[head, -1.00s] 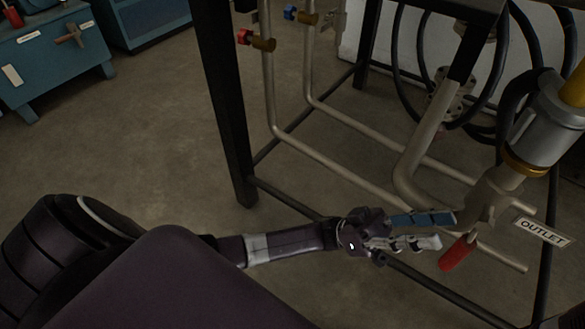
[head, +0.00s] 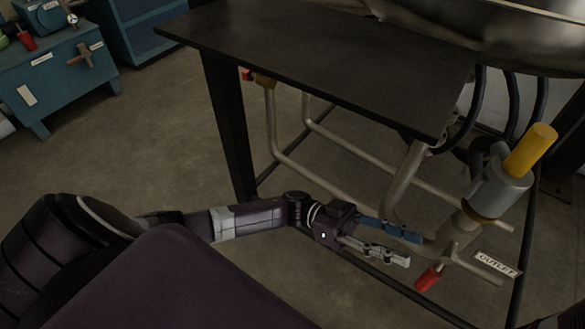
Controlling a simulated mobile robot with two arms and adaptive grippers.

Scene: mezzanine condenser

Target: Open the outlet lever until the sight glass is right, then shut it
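The outlet lever (head: 428,278) has a red grip and hangs below the outlet pipe at the lower right. The outlet label (head: 495,264) is a white plate beside it. Above them is a grey valve body (head: 497,190) with a yellow cylinder (head: 530,150) on top. My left gripper (head: 408,248) is open, with its fingers pointing at the lever from the left. I see a gap between the fingertips and the red grip, and nothing between the fingers. I cannot make out a sight glass.
A dark steel frame with a flat top plate (head: 330,60) stands over the pipes, its leg (head: 228,130) left of them. Part of a large metal vessel (head: 500,30) shows at the top right. Blue cabinets (head: 60,75) stand at the far left. The floor (head: 150,150) between is clear.

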